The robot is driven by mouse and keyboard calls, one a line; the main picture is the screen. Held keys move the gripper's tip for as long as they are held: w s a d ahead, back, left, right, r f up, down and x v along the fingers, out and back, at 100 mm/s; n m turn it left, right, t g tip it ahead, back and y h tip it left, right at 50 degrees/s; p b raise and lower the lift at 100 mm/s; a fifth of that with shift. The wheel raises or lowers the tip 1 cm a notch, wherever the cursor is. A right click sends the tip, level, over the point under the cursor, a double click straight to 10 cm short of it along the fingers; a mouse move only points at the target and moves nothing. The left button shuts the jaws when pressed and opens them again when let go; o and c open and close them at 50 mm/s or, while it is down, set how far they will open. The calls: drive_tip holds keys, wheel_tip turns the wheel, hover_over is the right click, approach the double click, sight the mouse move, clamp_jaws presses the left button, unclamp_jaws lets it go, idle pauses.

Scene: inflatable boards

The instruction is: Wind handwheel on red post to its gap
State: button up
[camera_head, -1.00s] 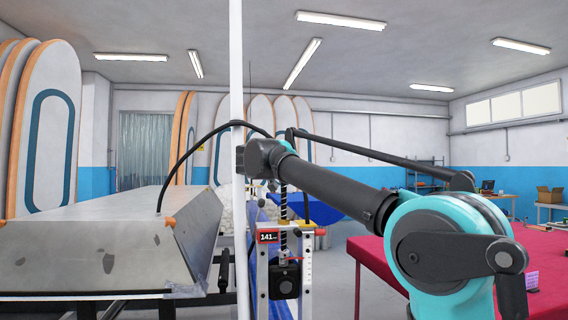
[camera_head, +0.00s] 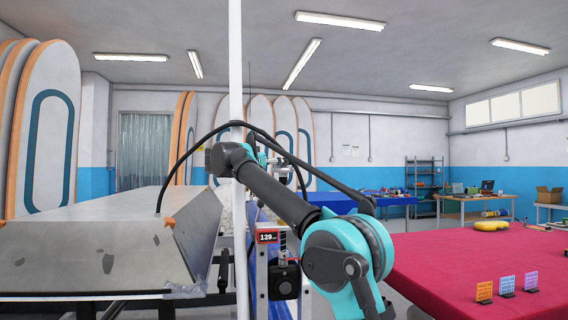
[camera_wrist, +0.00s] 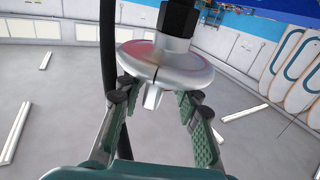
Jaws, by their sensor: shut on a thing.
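The handwheel (camera_wrist: 165,62) is a silver disc with a black hub, large in the wrist view. My gripper (camera_wrist: 158,100) has its two green-padded fingers on either side of the wheel's near side, shut on it. My arm and a white pole hide much of the post's top and my gripper there. I cannot make out the gap.
A long metal-sided bench (camera_head: 90,235) stands left of the white pole (camera_head: 238,90). A red-covered table (camera_head: 450,265) with three small coloured cards is at right. A black cable (camera_head: 300,160) loops over my arm. Tall boards lean against the back wall.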

drive_tip(key=shift+a+r, duration=0.1)
drive_tip(key=shift+a, duration=0.05)
drive_tip(key=o, duration=1.2)
drive_tip(key=v, duration=0.7)
drive_tip(key=shift+s+a, duration=0.15)
drive_tip(key=shift+a, duration=0.05)
drive_tip(key=shift+o, duration=0.5)
